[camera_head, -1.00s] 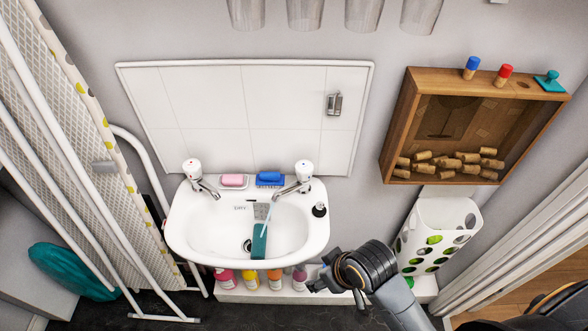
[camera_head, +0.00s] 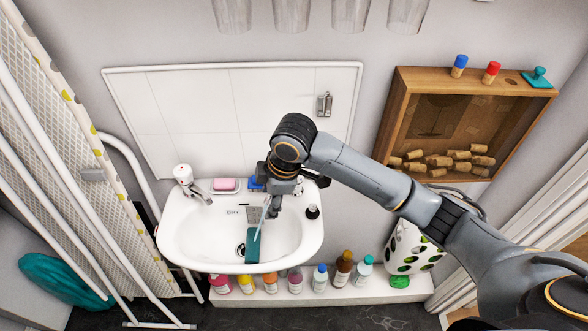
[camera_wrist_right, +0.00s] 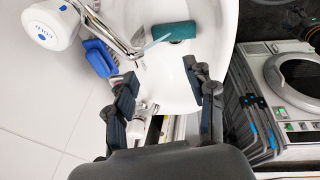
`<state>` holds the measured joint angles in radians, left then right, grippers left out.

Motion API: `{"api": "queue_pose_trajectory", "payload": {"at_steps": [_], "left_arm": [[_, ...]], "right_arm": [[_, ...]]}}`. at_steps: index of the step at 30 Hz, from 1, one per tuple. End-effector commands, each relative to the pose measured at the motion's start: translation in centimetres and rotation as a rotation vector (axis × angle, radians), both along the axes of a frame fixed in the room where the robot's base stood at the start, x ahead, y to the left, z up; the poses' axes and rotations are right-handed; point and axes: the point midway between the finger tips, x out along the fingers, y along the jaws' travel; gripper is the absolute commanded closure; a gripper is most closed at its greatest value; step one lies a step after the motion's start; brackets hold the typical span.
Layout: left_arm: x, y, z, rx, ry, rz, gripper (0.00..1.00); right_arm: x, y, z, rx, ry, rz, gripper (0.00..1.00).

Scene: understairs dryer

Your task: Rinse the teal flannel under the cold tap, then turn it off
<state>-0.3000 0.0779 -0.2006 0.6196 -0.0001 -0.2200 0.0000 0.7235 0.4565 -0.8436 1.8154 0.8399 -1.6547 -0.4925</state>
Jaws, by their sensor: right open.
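The teal flannel (camera_head: 253,244) lies in the white basin (camera_head: 183,238), near the drain. A thin stream of water (camera_head: 263,218) runs from the right-hand tap down to the flannel; the stream also shows in the wrist view (camera_wrist_right: 157,42). That tap's white knob with a blue mark (camera_wrist_right: 52,25) is at the wrist view's upper left; in the head view my gripper and arm largely hide it. My right gripper (camera_head: 282,185) is over the right side of the basin, beside this tap. Its fingers (camera_wrist_right: 160,82) are apart and empty. My left gripper is not in view.
The other tap (camera_head: 186,178) stands at the basin's left. Pink soap (camera_head: 224,184) and a blue brush (camera_wrist_right: 100,57) lie on the back rim. A small black item (camera_head: 312,212) is on the right rim. Several bottles (camera_head: 320,278) stand on the ledge below.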

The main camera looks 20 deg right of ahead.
Motion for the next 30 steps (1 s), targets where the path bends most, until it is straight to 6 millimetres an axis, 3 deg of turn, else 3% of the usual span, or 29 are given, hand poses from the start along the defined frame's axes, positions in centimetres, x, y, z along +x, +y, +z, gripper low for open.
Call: {"api": "queue_pose_trajectory", "payload": {"at_steps": [3, 9, 15, 20, 30], "left_arm": [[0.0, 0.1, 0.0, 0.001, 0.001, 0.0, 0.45], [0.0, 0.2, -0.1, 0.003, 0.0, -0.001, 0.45], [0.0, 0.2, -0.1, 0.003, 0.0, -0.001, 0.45], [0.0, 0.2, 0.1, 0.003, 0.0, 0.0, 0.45], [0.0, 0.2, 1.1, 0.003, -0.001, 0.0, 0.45]], "right_arm": [[3.3, -2.9, 3.6, -0.101, -0.011, 0.069, 0.45], [6.2, -7.0, 8.5, -0.201, 0.006, 0.122, 0.45], [7.0, -8.5, 10.4, -0.229, 0.015, 0.132, 0.45], [7.2, -8.6, 9.2, -0.23, 0.019, 0.133, 0.45], [8.2, -8.5, 2.3, -0.23, 0.018, 0.133, 0.45]]}}
